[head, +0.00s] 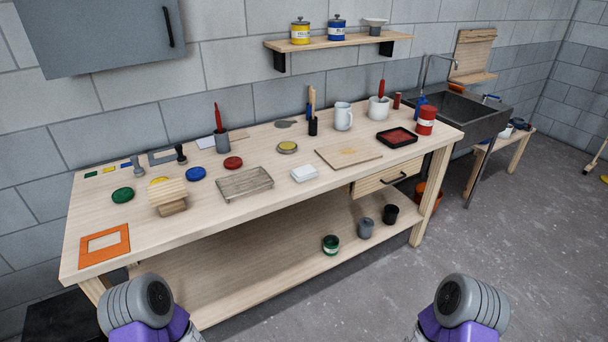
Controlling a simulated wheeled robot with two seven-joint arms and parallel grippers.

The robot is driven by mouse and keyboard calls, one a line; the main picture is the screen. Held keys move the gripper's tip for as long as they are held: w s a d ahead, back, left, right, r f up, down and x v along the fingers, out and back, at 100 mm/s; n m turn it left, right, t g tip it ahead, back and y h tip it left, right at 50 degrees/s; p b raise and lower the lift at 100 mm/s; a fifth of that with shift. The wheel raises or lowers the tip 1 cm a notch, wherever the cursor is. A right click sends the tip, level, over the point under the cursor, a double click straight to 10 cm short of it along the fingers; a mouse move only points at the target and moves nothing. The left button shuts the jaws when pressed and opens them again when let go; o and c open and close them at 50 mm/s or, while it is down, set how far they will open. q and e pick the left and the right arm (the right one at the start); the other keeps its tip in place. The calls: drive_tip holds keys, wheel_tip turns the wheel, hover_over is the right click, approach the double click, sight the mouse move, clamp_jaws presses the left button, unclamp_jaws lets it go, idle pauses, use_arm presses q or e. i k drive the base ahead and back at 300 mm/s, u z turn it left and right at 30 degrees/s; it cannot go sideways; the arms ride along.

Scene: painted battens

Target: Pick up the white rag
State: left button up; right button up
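The white rag (304,174) appears to be the small white folded piece lying flat near the front edge of the workbench (230,219), around the middle of its length. Only rounded links of my two arms show at the bottom of the head view, one at the left and one at the right. Neither gripper is in view, and nothing of mine touches the rag.
A red-filled black tray (397,138), a white jug (343,117) and a red can (426,120) stand further right. An orange frame (104,259) lies at the left end. Floor before the bench looks clear.

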sight(300, 174)
drive_tip(key=z, duration=0.95)
drive_tip(key=i, duration=2.3)
drive_tip(key=u, duration=2.55)
